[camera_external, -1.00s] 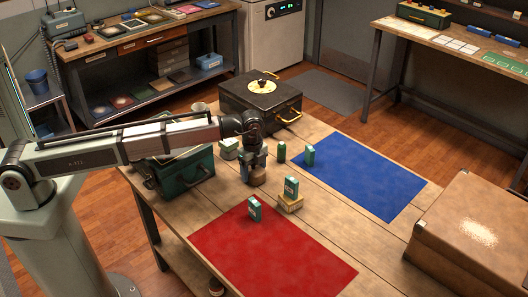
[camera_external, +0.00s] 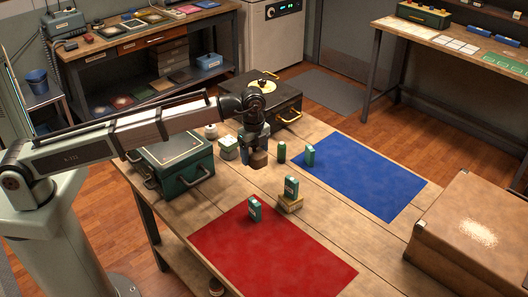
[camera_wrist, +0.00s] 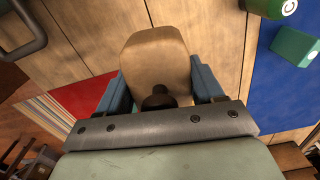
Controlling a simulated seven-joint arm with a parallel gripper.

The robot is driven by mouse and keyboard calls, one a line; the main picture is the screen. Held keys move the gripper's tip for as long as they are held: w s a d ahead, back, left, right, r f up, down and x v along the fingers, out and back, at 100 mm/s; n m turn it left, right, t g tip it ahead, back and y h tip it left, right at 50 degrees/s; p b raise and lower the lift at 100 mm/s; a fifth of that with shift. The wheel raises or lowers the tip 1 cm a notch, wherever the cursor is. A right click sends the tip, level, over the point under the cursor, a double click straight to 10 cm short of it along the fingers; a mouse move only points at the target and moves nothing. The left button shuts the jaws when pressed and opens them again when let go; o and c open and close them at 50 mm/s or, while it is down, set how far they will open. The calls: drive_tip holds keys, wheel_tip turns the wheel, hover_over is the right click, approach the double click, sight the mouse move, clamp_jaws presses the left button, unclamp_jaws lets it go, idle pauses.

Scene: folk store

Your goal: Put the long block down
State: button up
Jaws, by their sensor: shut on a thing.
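The long block (camera_wrist: 154,60) is a tan wooden piece with a rounded end in the wrist view. My gripper (camera_wrist: 160,88) is shut on it, with a blue finger on either side. In the external view my gripper (camera_external: 256,146) points down over the wooden table (camera_external: 225,185), and the brown lower end of the block (camera_external: 259,160) shows beneath the fingers. The block appears raised above the tabletop. The rest of it is hidden by the gripper.
A blue mat (camera_external: 365,180) lies to the right and a red mat (camera_external: 285,255) in front. Small green boxes (camera_external: 255,208) (camera_external: 310,154) and a green cylinder (camera_external: 281,152) stand nearby. Another green box (camera_external: 291,186) sits on a yellowish block (camera_external: 290,204). A green case (camera_external: 175,165) stands left.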

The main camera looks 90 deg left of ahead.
drive_tip(key=w+d+m, duration=0.2)
drive_tip(key=w+d, duration=0.2)
drive_tip(key=d, duration=0.8)
hover_over(316, 259)
drive_tip(key=shift+f+n, duration=0.8)
drive_tip(key=shift+f, duration=1.65)
drive_tip(key=shift+f+n, duration=0.8)
drive_tip(key=shift+f, duration=1.6)
drive_tip(key=shift+f, duration=0.15)
drive_tip(key=o, duration=1.2)
drive_tip(key=shift+c, duration=0.2)
